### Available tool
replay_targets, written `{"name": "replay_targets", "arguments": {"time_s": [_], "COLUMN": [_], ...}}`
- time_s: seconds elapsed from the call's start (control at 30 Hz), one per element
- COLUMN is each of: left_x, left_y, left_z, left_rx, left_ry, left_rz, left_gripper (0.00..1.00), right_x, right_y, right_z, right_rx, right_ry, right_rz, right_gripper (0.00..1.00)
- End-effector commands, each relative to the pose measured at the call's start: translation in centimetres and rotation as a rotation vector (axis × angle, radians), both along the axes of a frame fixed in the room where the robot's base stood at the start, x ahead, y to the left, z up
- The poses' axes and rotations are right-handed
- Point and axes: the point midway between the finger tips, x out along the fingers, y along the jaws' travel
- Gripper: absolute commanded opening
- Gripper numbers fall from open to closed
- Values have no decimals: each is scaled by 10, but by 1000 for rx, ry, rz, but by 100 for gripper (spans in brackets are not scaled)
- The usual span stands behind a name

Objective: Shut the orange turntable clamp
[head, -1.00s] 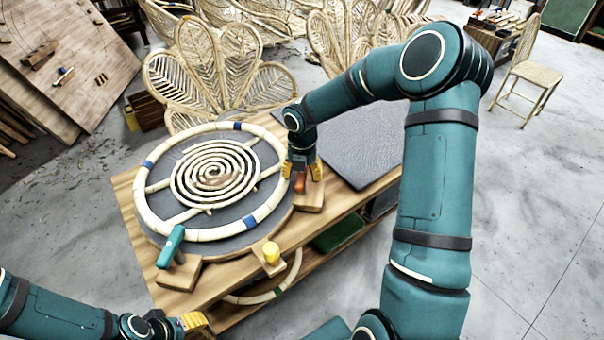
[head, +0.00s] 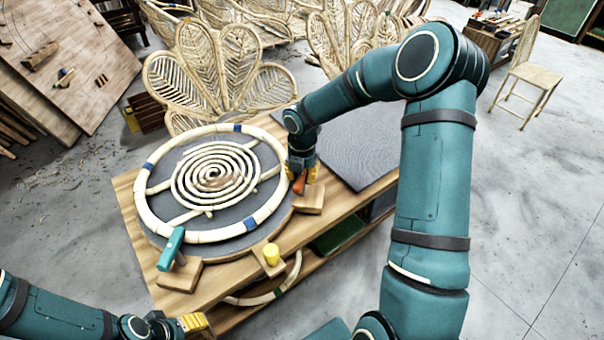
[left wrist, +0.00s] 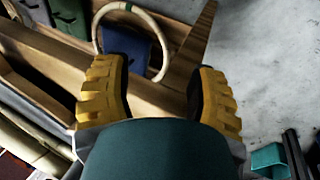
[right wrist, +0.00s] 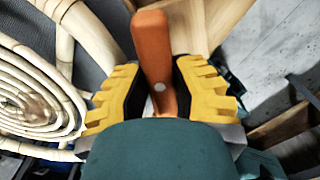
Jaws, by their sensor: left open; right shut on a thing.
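The orange clamp (head: 299,183) stands on a wooden block at the right edge of the round turntable (head: 222,233). Its orange lever also shows in the right wrist view (right wrist: 154,58), between the yellow fingers. My right gripper (head: 303,172) is shut on this lever. A rattan ring with a spiral (head: 214,177) lies on the turntable. A teal clamp (head: 171,248) stands at the turntable's front left on its own block. My left gripper (left wrist: 157,90) is open and empty, low at the workbench's front left; it shows only partly in the head view (head: 196,322).
A yellow peg (head: 271,253) stands on a small block at the bench's front edge. A dark mat (head: 360,145) covers the bench's right part. Rattan chair backs (head: 215,75) stand behind. A loose ring (left wrist: 160,40) lies on the shelf below.

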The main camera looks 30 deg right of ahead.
Motion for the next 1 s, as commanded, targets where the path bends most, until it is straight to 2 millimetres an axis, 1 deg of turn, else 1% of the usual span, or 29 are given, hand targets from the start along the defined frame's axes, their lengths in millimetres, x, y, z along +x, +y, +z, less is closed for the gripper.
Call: {"name": "replay_targets", "arguments": {"time_s": [0.4, 1.0], "left_x": [-2, -2], "left_y": [0, 0], "left_z": [9, 9], "left_rx": [-1, -1], "left_ry": [4, 5], "left_rz": [0, -1], "left_gripper": [57, 57], "right_x": [-1, -1], "right_y": [1, 1], "right_z": [-1, -2], "right_rx": [2, 0], "right_ry": [5, 4], "right_rz": [-376, -945], "right_gripper": [0, 0]}}
